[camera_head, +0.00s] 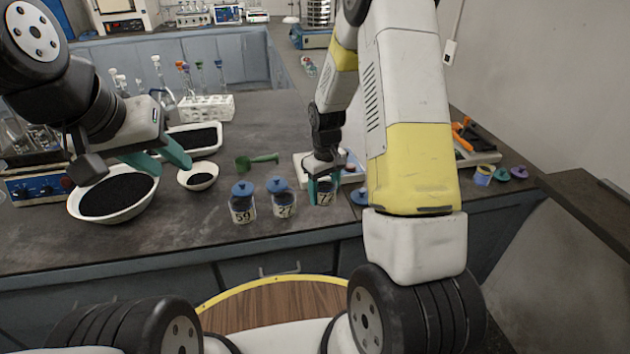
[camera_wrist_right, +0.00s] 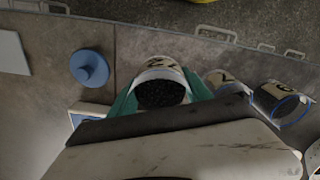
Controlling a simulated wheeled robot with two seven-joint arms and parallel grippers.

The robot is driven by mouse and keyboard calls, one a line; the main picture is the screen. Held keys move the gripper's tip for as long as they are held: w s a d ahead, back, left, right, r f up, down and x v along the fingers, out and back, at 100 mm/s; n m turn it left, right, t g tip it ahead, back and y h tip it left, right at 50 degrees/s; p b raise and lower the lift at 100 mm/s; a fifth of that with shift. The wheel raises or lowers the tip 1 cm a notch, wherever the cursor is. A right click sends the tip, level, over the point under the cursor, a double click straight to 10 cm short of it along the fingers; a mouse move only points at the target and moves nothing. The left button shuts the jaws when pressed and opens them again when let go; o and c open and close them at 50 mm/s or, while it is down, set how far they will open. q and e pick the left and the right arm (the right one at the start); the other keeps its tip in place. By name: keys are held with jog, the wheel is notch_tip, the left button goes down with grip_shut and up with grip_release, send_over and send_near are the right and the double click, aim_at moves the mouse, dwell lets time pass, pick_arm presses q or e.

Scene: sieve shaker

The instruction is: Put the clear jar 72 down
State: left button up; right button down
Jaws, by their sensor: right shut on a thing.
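The clear jar 72 (camera_head: 325,197) has no lid and holds black grains. It also shows in the right wrist view (camera_wrist_right: 162,72). My right gripper (camera_head: 323,186) has its green fingers shut on both sides of the jar. The jar is upright, at or just above the dark counter (camera_head: 280,233); I cannot tell whether its base touches. A blue lid (camera_wrist_right: 91,68) lies on the counter beside it, and also shows in the head view (camera_head: 359,196). My left gripper (camera_head: 158,160) is open and empty above a white bowl.
Lidded jars 59 (camera_head: 242,206) and 27 (camera_head: 282,199) stand left of jar 72. A white bowl (camera_head: 76,208) of black grains, a small dish (camera_head: 198,176) and a green scoop (camera_head: 258,161) lie further left.

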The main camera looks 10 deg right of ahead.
aim_at(324, 198)
jog(key=shift+w+d+f, duration=0.15)
jog(key=shift+w, duration=0.3)
jog(key=shift+w+d+f, duration=0.1)
jog(key=shift+w, duration=0.35)
jog(key=shift+f, duration=1.55)
jog(key=shift+c, duration=2.3)
grip_release()
jog(key=shift+f, duration=0.15)
